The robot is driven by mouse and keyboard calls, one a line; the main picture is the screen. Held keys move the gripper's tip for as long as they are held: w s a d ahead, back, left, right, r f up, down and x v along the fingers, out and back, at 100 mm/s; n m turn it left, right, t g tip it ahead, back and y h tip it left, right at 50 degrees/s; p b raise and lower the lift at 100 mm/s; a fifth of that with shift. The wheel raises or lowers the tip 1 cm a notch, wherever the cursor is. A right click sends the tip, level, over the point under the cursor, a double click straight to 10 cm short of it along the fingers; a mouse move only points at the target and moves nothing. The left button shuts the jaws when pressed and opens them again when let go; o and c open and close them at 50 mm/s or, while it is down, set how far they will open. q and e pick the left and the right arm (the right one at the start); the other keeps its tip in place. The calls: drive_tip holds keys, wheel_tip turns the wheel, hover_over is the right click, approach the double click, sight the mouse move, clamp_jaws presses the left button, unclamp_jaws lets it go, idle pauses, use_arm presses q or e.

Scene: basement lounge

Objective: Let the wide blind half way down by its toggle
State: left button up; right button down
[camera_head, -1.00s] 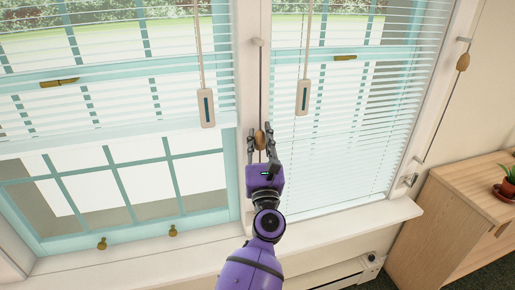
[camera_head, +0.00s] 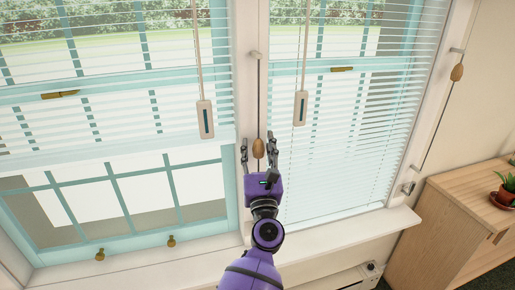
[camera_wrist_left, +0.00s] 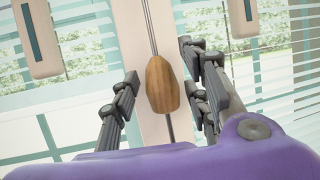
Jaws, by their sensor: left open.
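The left window's wide blind (camera_head: 110,147) is partly down, its bottom edge above the lower window panes. A wooden toggle (camera_head: 258,148) hangs on a dark cord on the post between the windows. My left gripper (camera_head: 258,142) is open, with one finger on each side of this toggle. In the left wrist view the toggle (camera_wrist_left: 161,84) stands upright between the open fingers (camera_wrist_left: 163,85), with a gap visible at the left finger. My right gripper is not in view.
A narrower blind (camera_head: 340,150) hangs low in the right window. White slotted pendants (camera_head: 205,120) and (camera_head: 301,107) hang on cords near the post. Another wooden toggle (camera_head: 457,72) is on the right wall cord. A wooden cabinet (camera_head: 450,215) with a potted plant (camera_head: 506,190) stands at right.

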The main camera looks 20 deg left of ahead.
use_arm(q)
drive_tip(key=v, duration=1.2)
drive_tip(key=shift+a, duration=0.15)
